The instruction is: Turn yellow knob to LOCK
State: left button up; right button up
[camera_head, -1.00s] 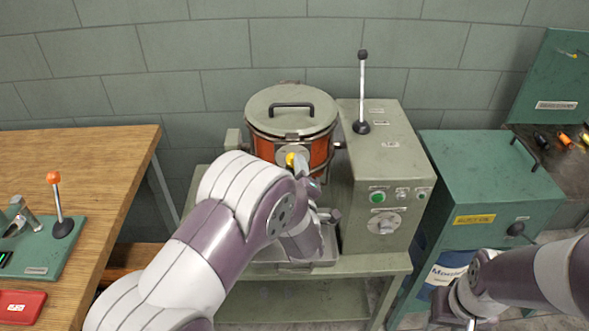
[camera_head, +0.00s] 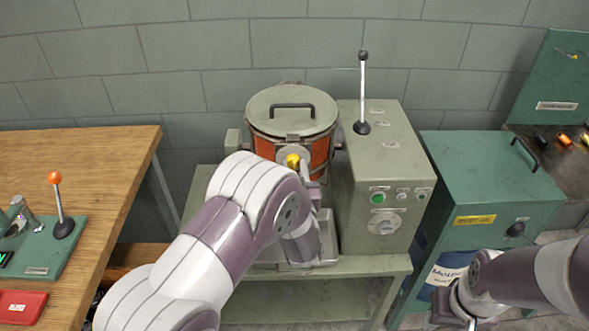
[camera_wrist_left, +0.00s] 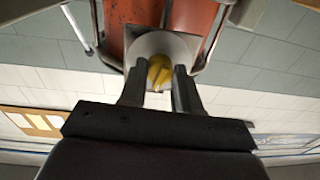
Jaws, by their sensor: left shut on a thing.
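The yellow knob (camera_head: 293,160) sits on a round grey plate on the front of the orange drum (camera_head: 319,153). It also shows in the left wrist view (camera_wrist_left: 160,72), between the two fingers of my left gripper (camera_wrist_left: 159,92). My left gripper (camera_head: 304,177) is shut on the knob, though the arm hides part of it in the head view. Any LOCK marking is too small to read. My right gripper (camera_head: 462,306) is low at the right, away from the drum; its fingers are not clear.
A grey control box (camera_head: 384,165) with a tall lever (camera_head: 363,90) stands right of the drum. A green cabinet (camera_head: 490,180) is further right. A wooden table (camera_head: 95,160) with a green lever panel (camera_head: 40,258) and a red case (camera_head: 20,306) is at the left.

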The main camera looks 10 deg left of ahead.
pick_arm(q)
jog(key=m+p, duration=0.1)
jog(key=m, duration=0.5)
jog(key=shift+a+m, duration=0.1)
jog(key=shift+m, duration=0.3)
dwell(0.4)
jog(key=o, duration=1.1)
jog(key=shift+c, duration=0.2)
jog(key=shift+s, duration=0.15)
jog(key=v, duration=1.2)
jog(key=shift+s+f+b, duration=0.25)
jog(key=shift+s+b, duration=0.05)
jog(key=shift+b, duration=0.15)
